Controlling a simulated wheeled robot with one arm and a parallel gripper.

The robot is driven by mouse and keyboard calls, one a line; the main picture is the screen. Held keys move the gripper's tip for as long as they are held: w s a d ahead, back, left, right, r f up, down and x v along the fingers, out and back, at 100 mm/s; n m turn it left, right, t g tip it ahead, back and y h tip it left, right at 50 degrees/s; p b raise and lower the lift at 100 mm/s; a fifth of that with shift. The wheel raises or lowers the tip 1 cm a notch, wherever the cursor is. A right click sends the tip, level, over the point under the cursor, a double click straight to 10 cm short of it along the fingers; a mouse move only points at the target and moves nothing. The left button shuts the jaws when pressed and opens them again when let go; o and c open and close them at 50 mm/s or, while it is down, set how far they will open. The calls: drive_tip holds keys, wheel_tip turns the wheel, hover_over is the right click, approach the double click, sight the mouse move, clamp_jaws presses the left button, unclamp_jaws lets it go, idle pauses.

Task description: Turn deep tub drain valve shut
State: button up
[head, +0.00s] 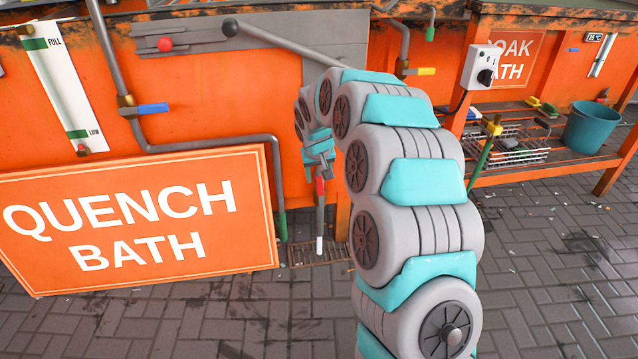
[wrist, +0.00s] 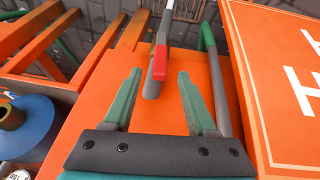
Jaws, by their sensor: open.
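A red-handled valve lever (head: 319,187) sits on a short grey drain pipe (head: 320,222) low against the orange tub front (head: 215,95). In the wrist view the red lever (wrist: 159,62) lies just beyond my fingertips, roughly in line with the gap between them. It points along the pipe. My gripper (wrist: 160,78) is open and empty, with its two green fingers apart. In the head view my gripper (head: 320,158) hangs just above the red lever, partly hidden by my arm. I cannot tell whether a finger touches the lever.
A green-ended pipe (head: 281,225) stands close by, right of the fingers in the wrist view. The QUENCH BATH sign (head: 250,215) is left of the lever. A blue lever (head: 152,108) and a yellow lever (head: 427,71) are on other pipes. A teal bucket (head: 590,130) stands on the right shelf.

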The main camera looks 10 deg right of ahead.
sight(319, 181)
drive_tip(key=x, duration=0.4)
drive_tip(key=shift+w+f, duration=0.1)
drive_tip(key=shift+f, duration=0.15)
clamp_jaws()
idle(1.2)
